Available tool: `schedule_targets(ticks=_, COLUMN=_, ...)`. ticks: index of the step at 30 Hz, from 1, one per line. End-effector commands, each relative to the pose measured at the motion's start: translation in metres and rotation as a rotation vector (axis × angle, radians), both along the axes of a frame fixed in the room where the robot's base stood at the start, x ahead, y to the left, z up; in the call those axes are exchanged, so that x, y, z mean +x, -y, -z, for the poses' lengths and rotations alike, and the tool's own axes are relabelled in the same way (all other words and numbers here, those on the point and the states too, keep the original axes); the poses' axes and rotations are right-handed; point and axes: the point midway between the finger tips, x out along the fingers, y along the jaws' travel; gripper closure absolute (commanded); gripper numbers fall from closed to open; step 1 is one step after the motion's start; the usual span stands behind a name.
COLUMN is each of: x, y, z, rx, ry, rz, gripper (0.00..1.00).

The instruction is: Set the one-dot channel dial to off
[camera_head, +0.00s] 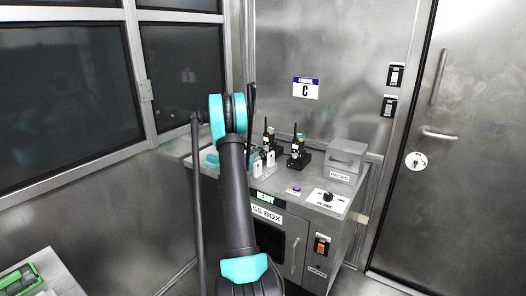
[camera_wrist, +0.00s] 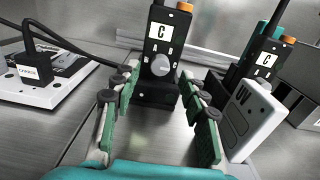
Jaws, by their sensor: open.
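A black radio (camera_wrist: 158,45) with a white C label, orange cap and round grey dial (camera_wrist: 160,66) stands upright ahead in the wrist view. My gripper (camera_wrist: 158,80) is open, its green fingertips to either side below and around the dial, with no clear contact. A second black radio (camera_wrist: 262,62) with a C label and its own dial stands to the right. In the head view, one radio (camera_head: 298,150) shows on the cabinet, another (camera_head: 267,140) beside my arm. I cannot make out dot marks or the dial's exact setting. My gripper is mostly hidden by my arm there.
A white UV block (camera_wrist: 250,118) stands close to my right finger. The metal cabinet (camera_head: 325,225) also carries a grey box (camera_head: 347,157), a purple button (camera_head: 294,191) and a white dial plate (camera_head: 327,201).

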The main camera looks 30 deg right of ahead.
Motion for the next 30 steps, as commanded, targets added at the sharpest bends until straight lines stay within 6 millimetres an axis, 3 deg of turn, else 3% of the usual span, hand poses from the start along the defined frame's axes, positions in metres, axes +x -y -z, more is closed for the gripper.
schedule_targets(ticks=7, x=0.011, y=0.026, z=0.0, rx=0.0, ry=0.0, rz=0.0, gripper=0.57)
schedule_targets(ticks=18, x=0.012, y=0.03, z=0.0, rx=0.0, ry=0.0, rz=0.0, gripper=0.57)
schedule_targets(ticks=28, x=0.012, y=0.029, z=0.0, rx=0.0, ry=0.0, rz=0.0, gripper=0.97)
schedule_targets(ticks=30, x=0.012, y=0.029, z=0.0, rx=0.0, ry=0.0, rz=0.0, gripper=1.0)
